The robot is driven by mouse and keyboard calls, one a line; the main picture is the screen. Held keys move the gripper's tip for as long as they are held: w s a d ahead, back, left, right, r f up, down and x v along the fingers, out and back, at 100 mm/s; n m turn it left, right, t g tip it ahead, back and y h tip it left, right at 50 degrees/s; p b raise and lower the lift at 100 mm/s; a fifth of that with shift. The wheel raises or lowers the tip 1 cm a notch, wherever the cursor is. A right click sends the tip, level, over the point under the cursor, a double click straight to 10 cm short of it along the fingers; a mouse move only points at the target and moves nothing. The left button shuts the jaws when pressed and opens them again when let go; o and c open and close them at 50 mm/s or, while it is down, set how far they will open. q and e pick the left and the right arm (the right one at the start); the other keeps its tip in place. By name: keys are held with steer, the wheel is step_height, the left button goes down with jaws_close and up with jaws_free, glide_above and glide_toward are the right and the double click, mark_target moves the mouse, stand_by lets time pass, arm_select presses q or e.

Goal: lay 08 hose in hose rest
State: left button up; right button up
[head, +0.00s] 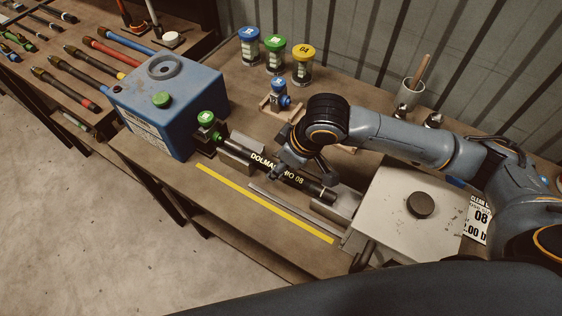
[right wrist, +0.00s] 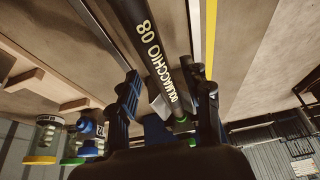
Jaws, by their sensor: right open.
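The black 08 hose (head: 316,188), lettered DOLMACCHIO 08, lies lengthwise along the grey hose rest. The rest shows as one block (head: 238,147) near the blue machine and another (head: 338,208) near the white box. The hose appears to lie in both blocks, though my gripper hides part of it. My right gripper (head: 302,172) is over the middle of the hose. In the right wrist view its open fingers (right wrist: 168,88) stand on either side of the hose (right wrist: 150,40), with gaps visible. My left gripper is out of view.
A blue machine (head: 170,107) stands at the left of the bench. A white box (head: 400,205) with a black knob stands at the right. Several capped jars (head: 275,57) and a cup (head: 412,92) stand behind. A yellow strip (head: 262,202) runs along the front. Other hoses lie far left.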

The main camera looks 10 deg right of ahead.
steer(key=v, duration=1.2)
